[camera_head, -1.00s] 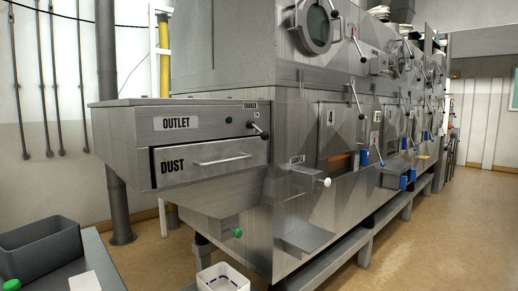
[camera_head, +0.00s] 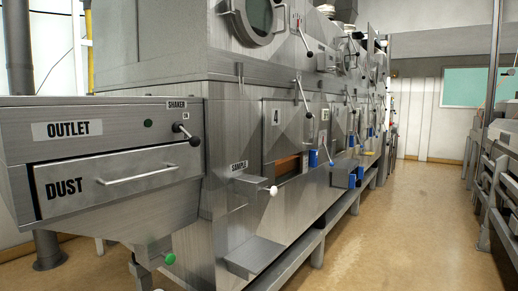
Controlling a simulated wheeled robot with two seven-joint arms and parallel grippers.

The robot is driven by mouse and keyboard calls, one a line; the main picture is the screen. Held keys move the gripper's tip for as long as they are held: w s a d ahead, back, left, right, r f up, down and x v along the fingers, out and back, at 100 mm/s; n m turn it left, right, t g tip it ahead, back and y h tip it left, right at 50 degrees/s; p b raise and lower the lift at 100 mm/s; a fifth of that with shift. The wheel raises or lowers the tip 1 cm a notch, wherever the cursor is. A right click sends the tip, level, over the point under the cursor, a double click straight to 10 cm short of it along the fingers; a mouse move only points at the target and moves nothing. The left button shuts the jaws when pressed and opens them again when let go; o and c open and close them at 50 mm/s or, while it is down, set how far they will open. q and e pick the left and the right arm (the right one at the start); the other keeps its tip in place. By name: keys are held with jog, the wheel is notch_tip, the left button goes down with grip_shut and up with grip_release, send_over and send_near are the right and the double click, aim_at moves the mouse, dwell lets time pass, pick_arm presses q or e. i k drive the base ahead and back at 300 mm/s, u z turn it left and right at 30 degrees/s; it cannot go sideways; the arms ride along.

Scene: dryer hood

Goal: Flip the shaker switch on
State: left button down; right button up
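The shaker switch (camera_head: 186,133) is a short metal lever with a black ball end. It sits at the upper right of the outlet box (camera_head: 95,110), under the SHAKER label (camera_head: 177,105). The lever points to the right and slightly down, with its ball (camera_head: 195,141) at the lower right. A small plate with marks too small to read sits just above the lever. A dark green round button (camera_head: 148,123) is to its left. Neither of my grippers is in view.
Below is the DUST drawer (camera_head: 120,178) with a bar handle. A SAMPLE spout with a white knob (camera_head: 273,191) sticks out to the right. A green knob (camera_head: 169,259) hangs under the box. Open floor (camera_head: 400,230) runs along the right, with more machinery (camera_head: 490,170) beyond.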

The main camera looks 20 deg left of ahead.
aim_at(195, 141)
jog(key=z, duration=0.25)
jog(key=i, duration=0.9)
jog(key=u, duration=0.55)
jog(key=i, duration=0.4)
jog(key=u, duration=0.35)
